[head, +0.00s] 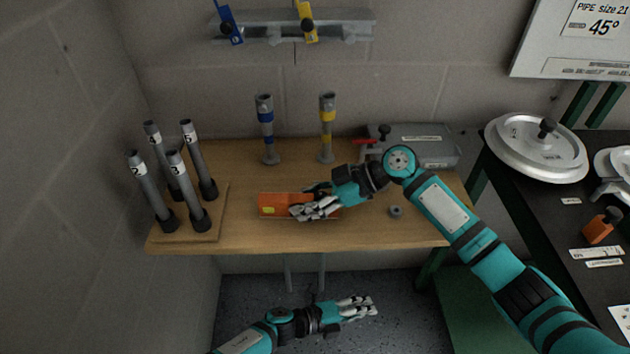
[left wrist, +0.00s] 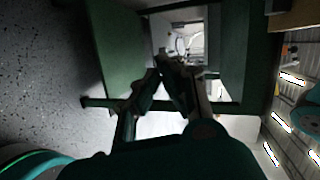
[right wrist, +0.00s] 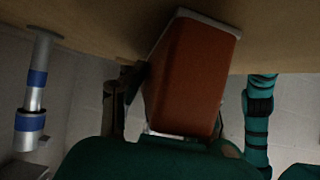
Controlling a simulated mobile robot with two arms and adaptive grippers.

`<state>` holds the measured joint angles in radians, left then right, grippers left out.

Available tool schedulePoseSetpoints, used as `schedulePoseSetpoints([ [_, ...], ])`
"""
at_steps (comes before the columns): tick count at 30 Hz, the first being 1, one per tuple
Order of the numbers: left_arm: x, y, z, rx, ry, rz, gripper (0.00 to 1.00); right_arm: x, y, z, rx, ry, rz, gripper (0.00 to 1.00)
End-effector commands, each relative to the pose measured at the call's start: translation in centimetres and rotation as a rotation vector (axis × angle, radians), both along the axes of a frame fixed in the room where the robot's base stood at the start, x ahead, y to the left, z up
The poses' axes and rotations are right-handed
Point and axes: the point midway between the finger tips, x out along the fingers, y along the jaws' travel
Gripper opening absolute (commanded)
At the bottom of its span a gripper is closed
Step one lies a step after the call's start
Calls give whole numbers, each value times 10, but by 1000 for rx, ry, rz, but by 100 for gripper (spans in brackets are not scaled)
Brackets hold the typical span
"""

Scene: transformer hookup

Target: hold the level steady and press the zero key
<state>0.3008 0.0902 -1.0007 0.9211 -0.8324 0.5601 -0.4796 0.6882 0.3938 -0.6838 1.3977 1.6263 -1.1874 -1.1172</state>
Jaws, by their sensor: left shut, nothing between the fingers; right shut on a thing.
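The orange level (head: 272,205) lies along the workbench near its front edge, with a yellow-green patch on its left end. My right gripper (head: 303,212) is shut on its right part; in the right wrist view the orange body (right wrist: 190,78) stands between the fingers, one finger mostly hidden behind it. I cannot make out the zero key. My left gripper (head: 360,307) is shut and empty, low in front of the bench and below its top, apart from the level. Its closed fingers (left wrist: 166,66) also show in the left wrist view.
On the wooden bench (head: 240,238) stand a rack of dark numbered tubes (head: 188,190) at left, blue- and yellow-banded posts (head: 267,135) behind the level, a grey box (head: 425,147) and a small grey ring (head: 396,211) at right. A dark table (head: 575,225) adjoins at right.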

Motion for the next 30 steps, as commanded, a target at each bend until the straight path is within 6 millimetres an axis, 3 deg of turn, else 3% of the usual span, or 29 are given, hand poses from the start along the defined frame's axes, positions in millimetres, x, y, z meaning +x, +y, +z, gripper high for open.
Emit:
schedulePoseSetpoints([
  [1,-17,-23,24,19,-170,-210,0,0,0,-1,-1,0,-1,11],
  [2,-31,-32,33,34,-265,-338,0,0,0,-1,-1,0,-1,11],
  [5,-81,-38,43,88,-551,-757,0,0,0,-1,-1,0,-1,11],
  [9,-122,-4,29,168,-812,-1237,0,0,0,-1,-1,0,-1,11],
  [12,-132,29,17,218,-921,-1504,0,0,0,-1,-1,1,0,11],
  [16,-128,75,9,289,-997,-1806,0,0,0,-1,-1,1,0,11],
  [20,-111,108,21,377,-966,-2004,0,0,0,-1,-1,1,0,11],
  [23,-94,114,51,445,-881,-2025,0,0,0,-1,-1,1,0,11],
  [30,-61,92,151,410,-781,-1889,0,0,0,-1,-2,1,0,11],
])
